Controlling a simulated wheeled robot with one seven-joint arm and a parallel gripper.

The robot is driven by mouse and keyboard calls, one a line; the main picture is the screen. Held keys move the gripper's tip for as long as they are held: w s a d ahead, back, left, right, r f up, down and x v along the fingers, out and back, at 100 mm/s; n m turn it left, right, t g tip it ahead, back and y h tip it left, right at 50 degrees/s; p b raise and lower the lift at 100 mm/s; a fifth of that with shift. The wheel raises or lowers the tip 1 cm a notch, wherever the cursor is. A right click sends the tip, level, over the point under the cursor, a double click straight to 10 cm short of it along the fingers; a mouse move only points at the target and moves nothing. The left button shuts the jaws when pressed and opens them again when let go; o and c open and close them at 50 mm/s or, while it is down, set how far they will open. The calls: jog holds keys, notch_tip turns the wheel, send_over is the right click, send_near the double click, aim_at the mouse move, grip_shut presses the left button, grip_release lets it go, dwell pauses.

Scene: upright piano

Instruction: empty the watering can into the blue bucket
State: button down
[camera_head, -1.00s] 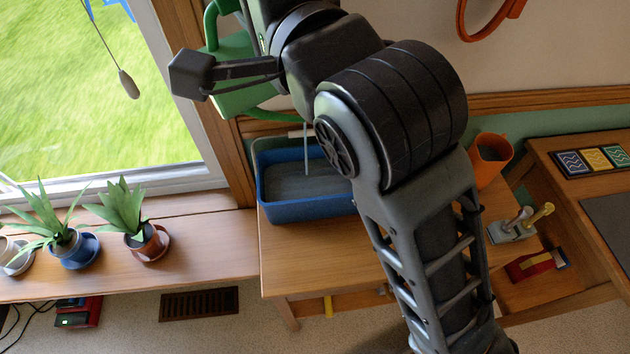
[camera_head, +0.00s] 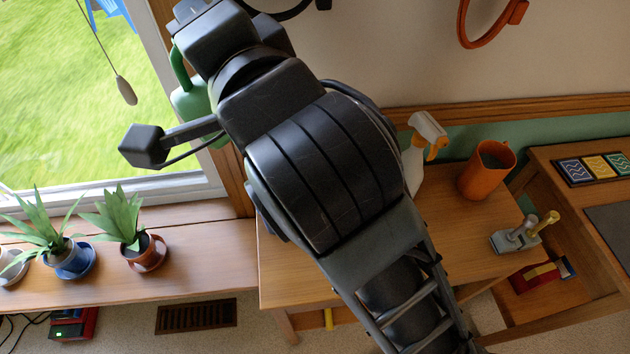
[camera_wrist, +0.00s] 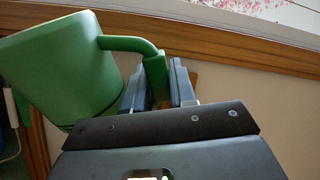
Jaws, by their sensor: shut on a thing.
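The green watering can (camera_head: 187,98) is partly visible at the upper left, in front of the window frame and behind my arm. In the wrist view the can (camera_wrist: 62,68) fills the left side, and its handle (camera_wrist: 140,45) runs between my fingers. My gripper (camera_wrist: 160,85) is shut on this handle; in the head view my arm hides the fingers. The can is held up in the air; its spout is hidden, and I cannot tell its exact tilt or whether water is leaving it. The blue bucket is hidden behind my arm in the head view.
A white spray bottle (camera_head: 414,165) and an orange pitcher (camera_head: 486,170) stand on the wooden table (camera_head: 455,250) right of my arm. Potted plants (camera_head: 120,222) line the sill at left. An orange hoop (camera_head: 465,20) hangs on the wall.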

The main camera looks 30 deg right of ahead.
jog(key=shift+s+a+f+n+b, duration=0.5)
jog(key=shift+a+f+n+b, duration=2.9)
jog(key=shift+a+f, duration=1.3)
notch_tip(320, 180, down, 13)
jog(key=a+n+b, duration=0.1)
jog(key=n+b, duration=0.4)
jog(key=n, duration=0.2)
jog(key=shift+n+b, duration=0.3)
jog(key=shift+b, duration=0.1)
jog(key=shift+s, duration=0.1)
jog(key=a+r+p, duration=0.2)
jog(key=a+r, duration=0.3)
jog(key=shift+s, duration=0.3)
